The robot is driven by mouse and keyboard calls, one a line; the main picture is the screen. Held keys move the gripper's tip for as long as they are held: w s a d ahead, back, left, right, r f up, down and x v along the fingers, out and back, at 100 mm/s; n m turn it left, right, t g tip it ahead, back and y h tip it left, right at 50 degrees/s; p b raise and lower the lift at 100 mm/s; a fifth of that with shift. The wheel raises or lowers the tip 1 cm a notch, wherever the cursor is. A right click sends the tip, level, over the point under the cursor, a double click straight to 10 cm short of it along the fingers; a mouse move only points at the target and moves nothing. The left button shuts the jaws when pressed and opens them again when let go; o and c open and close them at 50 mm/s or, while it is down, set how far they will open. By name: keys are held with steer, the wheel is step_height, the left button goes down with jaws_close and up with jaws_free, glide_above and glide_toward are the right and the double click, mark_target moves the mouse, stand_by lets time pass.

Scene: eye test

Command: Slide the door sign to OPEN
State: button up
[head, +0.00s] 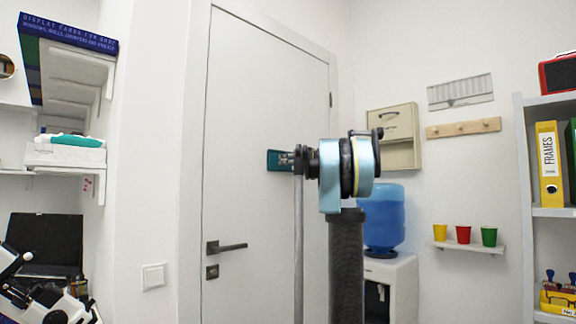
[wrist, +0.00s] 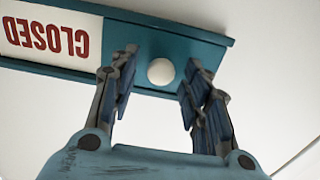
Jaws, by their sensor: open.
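The door sign (head: 273,160) is on the white door, mostly hidden behind my gripper in the head view. In the wrist view the sign's teal frame (wrist: 180,27) runs across the top, and its white panel (wrist: 45,36) shows the red word CLOSED upside down. A round white knob (wrist: 160,71) stands on the teal part to the right of the word. My gripper (head: 291,160) is open at the sign. In the wrist view its fingers are on either side of the knob, with gaps between; I cannot tell how deep they reach.
The door (head: 244,132) is shut, with a dark handle (head: 228,247) below the sign. A water cooler (head: 385,216) stands right of the door, partly behind my arm. A cup shelf (head: 470,246) and a bookcase (head: 526,180) are farther right. Wall shelves (head: 70,168) are at left.

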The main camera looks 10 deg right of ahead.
jaws_close()
steer(key=w+d, duration=0.9)
steer(key=d, duration=0.3)
steer(key=shift+d, duration=0.2)
jaws_free()
steer(key=shift+d, duration=0.15)
